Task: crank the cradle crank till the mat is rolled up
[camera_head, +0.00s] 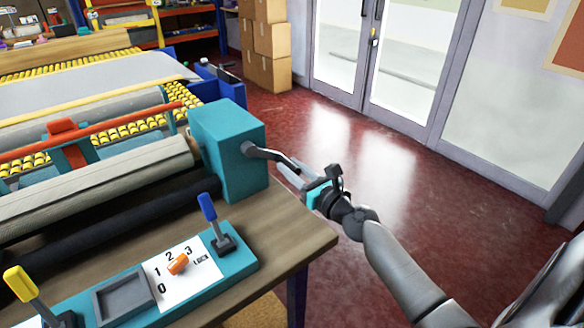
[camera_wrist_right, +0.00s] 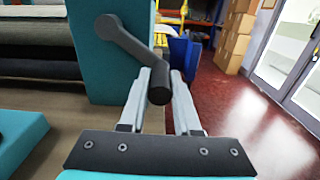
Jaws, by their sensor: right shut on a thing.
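The cradle crank (camera_head: 272,154) is a dark bent arm on the right side of a teal housing (camera_head: 226,150). In the right wrist view the crank (camera_wrist_right: 128,42) ends in a black cylindrical handle (camera_wrist_right: 159,85) between the fingers. My right gripper (camera_head: 290,172) is shut on that handle; it also shows in the right wrist view (camera_wrist_right: 163,88). A beige-grey roll (camera_head: 100,175), which looks like the mat, lies on the cradle left of the housing, with a black roller (camera_head: 120,213) in front. How much is rolled up is unclear. My left gripper is not in view.
A control panel (camera_head: 240,262) with a blue lever (camera_head: 207,208), a yellow lever (camera_head: 20,284) and an orange dial (camera_head: 178,264) sits on the wooden table (camera_head: 305,238). Cardboard boxes (camera_head: 268,45) stand behind. The red floor (camera_head: 400,165) right of the table is clear.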

